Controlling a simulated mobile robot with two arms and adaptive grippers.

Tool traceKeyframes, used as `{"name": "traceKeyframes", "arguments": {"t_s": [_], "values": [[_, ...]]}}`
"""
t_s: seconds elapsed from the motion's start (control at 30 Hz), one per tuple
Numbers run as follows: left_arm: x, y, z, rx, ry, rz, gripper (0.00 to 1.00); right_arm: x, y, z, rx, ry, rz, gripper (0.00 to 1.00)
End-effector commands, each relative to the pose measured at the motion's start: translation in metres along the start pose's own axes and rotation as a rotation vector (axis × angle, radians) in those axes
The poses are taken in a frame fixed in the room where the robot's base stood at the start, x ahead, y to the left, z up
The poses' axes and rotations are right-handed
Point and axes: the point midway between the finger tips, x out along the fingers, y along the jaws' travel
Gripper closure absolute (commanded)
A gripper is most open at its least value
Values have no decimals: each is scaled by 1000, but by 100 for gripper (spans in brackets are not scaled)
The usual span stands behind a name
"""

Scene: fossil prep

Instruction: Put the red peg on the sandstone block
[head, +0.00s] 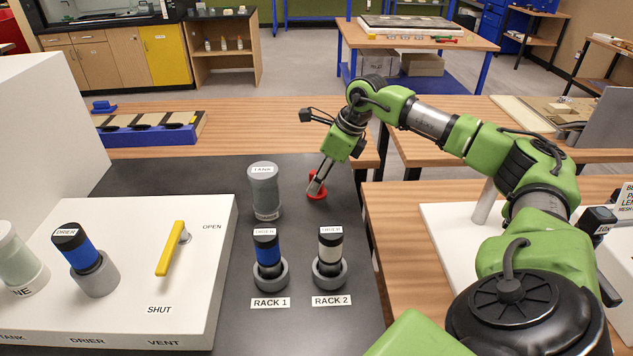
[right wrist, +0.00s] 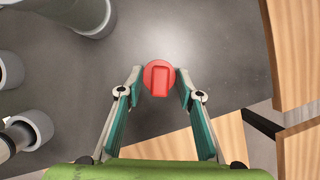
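A small red piece (head: 317,186), the only red peg-like thing near me, sits on the dark grey bench top, right of the grey TANK canister. In the right wrist view the red piece (right wrist: 159,77) shows a round base with a raised rectangular grip. My right gripper (head: 317,184) reaches down to it. The wrist view shows the right gripper (right wrist: 159,73) open, one fingertip on each side of the red piece, with narrow gaps. My left gripper is not in view. I cannot identify the sandstone block for sure; a tan slab (head: 558,108) lies on the right-hand bench.
The grey TANK canister (head: 264,192) stands close left of the gripper. RACK 1 (head: 270,275) and RACK 2 (head: 329,274) hold drier cartridges in front. A white panel with a yellow handle (head: 171,250) is at left. A blue tray (head: 120,137) lies behind.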

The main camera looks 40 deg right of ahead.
Motion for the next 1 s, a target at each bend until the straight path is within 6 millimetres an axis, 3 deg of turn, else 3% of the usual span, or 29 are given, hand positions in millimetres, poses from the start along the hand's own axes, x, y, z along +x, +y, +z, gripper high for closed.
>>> {"name": "traceKeyframes", "arguments": {"t_s": [0.17,0.3,0.33,0.77,1.0], "values": [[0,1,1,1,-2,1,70,1,0,0,0,-1,-1,67],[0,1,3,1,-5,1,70,0,0,0,1,-1,0,98],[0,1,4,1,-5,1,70,0,0,0,1,-1,0,100],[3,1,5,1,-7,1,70,-2,0,1,1,-1,-1,100],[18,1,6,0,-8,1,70,-26,-1,12,0,-8,-3,100]]}}
